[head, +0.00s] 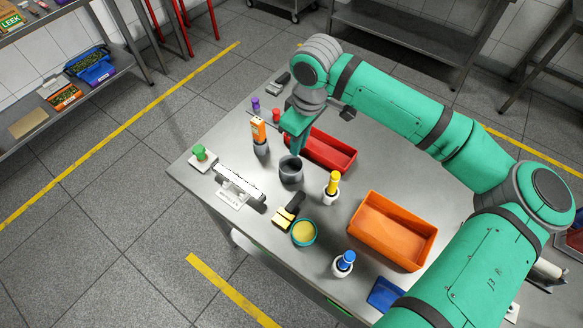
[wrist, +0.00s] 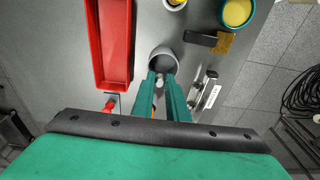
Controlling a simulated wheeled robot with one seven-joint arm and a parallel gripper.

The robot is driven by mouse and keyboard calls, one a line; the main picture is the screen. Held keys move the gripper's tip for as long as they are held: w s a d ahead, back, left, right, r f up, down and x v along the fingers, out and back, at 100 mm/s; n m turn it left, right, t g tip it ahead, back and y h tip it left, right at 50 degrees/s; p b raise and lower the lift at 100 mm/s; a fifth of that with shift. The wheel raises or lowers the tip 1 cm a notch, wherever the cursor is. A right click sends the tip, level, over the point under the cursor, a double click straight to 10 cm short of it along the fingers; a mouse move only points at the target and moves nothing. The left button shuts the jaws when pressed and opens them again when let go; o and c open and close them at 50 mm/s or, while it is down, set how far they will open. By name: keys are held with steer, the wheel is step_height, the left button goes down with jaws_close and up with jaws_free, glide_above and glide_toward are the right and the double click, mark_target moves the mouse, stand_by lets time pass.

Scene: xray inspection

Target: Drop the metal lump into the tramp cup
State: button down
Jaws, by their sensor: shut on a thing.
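A dark grey round cup (head: 291,175), which I take as the tramp cup, stands upright on the steel table. It also shows in the wrist view (wrist: 163,53). My gripper (head: 297,150) points down at the cup, its fingertips at or just above the rim. In the wrist view my gripper (wrist: 162,76) is shut on a small pale grey lump (wrist: 159,82), apparently the metal lump. The fingers hide much of it, and in the head view it cannot be seen. Whether it is over the opening or inside the rim is hard to tell.
A red tray (head: 335,154) lies close behind the cup, and an orange tray (head: 370,238) stands to the right. A teal bowl (head: 304,233) stands nearer the front edge.

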steer(key=shift+d+f, duration=0.1)
steer(key=shift+f, duration=0.85)
steer(key=c, duration=1.7)
jaws_free()
steer(key=shift+o, duration=0.2)
steer(key=shift+r, duration=0.15)
step_height(320, 180, up, 10)
steer(key=d, duration=0.1)
steer(key=shift+s+r, duration=0.25)
steer(key=shift+s, duration=0.05)
